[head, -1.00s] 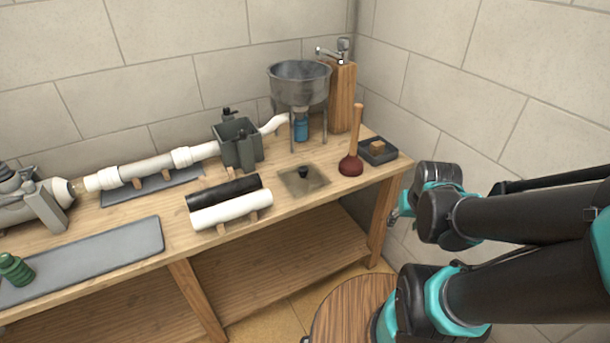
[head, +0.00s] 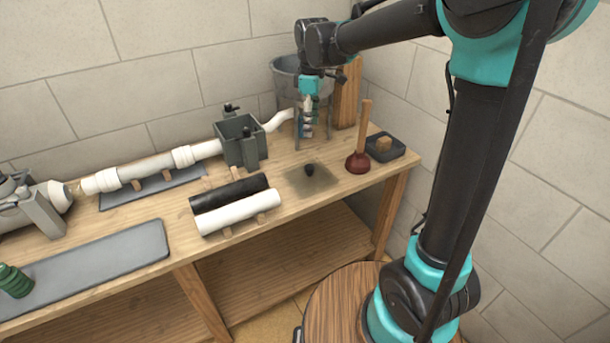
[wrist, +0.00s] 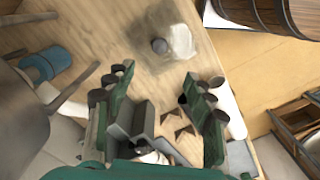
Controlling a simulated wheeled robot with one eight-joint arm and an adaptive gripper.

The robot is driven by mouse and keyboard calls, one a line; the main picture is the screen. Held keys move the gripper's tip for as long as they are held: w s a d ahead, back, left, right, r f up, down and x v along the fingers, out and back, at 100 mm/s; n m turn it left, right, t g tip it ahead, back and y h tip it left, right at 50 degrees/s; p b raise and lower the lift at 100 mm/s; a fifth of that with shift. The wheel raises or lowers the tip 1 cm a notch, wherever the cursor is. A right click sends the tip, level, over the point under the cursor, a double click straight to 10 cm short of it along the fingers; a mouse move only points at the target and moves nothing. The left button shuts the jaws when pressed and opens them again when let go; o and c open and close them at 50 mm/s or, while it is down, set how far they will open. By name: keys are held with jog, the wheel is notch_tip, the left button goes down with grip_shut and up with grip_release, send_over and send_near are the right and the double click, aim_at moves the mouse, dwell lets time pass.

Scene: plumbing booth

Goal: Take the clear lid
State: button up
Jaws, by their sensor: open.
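The clear lid (head: 323,181) is a see-through square plate with a dark knob, lying on the wooden workbench (head: 285,215) to the left of the plunger. In the wrist view the lid (wrist: 181,42) shows as a pale, glossy patch with its round dark knob, ahead of the fingers. My gripper (head: 307,131) hangs above the bench in front of the metal basin, behind and above the lid in the head view. It is open and empty. In the wrist view the gripper (wrist: 161,82) has its two green, padded fingers spread apart, and the lid is clear of them.
The metal basin (head: 284,79) on legs and a wooden post (head: 346,92) stand close behind my gripper. A plunger (head: 358,160) and a dark tray (head: 397,152) are to the right. A black pipe (head: 228,193) and a white pipe (head: 238,212) lie left of the lid.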

aim_at(310, 166)
notch_tip(310, 166, down, 17)
jog(key=shift+a+f, duration=0.15)
dwell(0.6)
jog(key=shift+c, duration=0.6)
grip_shut()
